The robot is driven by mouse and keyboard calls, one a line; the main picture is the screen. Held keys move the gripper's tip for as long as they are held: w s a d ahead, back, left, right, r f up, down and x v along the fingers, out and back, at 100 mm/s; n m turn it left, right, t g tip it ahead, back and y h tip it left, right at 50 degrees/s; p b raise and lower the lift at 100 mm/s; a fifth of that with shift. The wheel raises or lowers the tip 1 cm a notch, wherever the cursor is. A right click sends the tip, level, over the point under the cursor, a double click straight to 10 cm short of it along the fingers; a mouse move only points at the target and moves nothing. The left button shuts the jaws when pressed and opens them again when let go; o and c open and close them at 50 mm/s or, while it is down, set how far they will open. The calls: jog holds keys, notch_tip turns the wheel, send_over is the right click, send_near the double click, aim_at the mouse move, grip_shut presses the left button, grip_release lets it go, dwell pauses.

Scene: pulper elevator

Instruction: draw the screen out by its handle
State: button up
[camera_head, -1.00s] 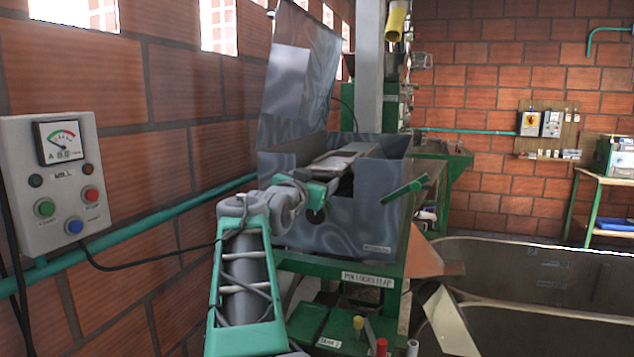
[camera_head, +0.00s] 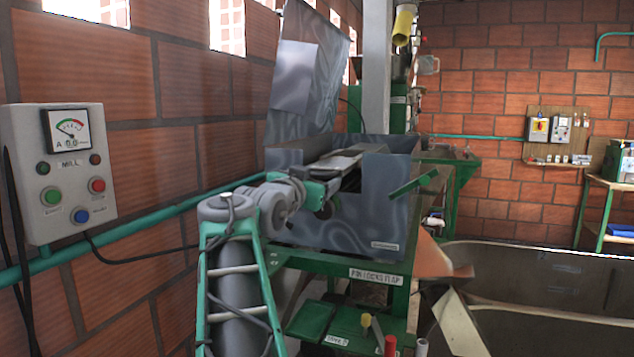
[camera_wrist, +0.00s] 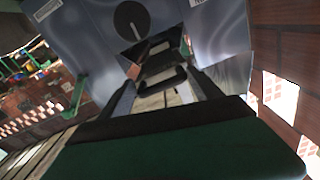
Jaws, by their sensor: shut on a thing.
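The screen (camera_head: 338,161) is a narrow, flat, framed piece that sticks out through the front of the open grey metal box (camera_head: 350,225). Its inner end is hidden inside the box. My gripper (camera_head: 312,182) is at the screen's outer end in the head view, partly covered by my own wrist. In the wrist view, my gripper (camera_wrist: 160,95) has its two dark fingers on either side of the dark handle (camera_wrist: 162,80), shut on it. Beyond the handle, the screen (camera_wrist: 157,63) runs into the box opening.
The box's lid (camera_head: 305,75) stands raised. A green lever (camera_head: 413,184) juts from the box's front right. A control panel (camera_head: 62,172) and a green pipe (camera_head: 150,217) are on the left brick wall. A green stand (camera_head: 345,262) carries the box; a large trough (camera_head: 540,290) lies right.

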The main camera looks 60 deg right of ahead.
jog(key=o, duration=1.9)
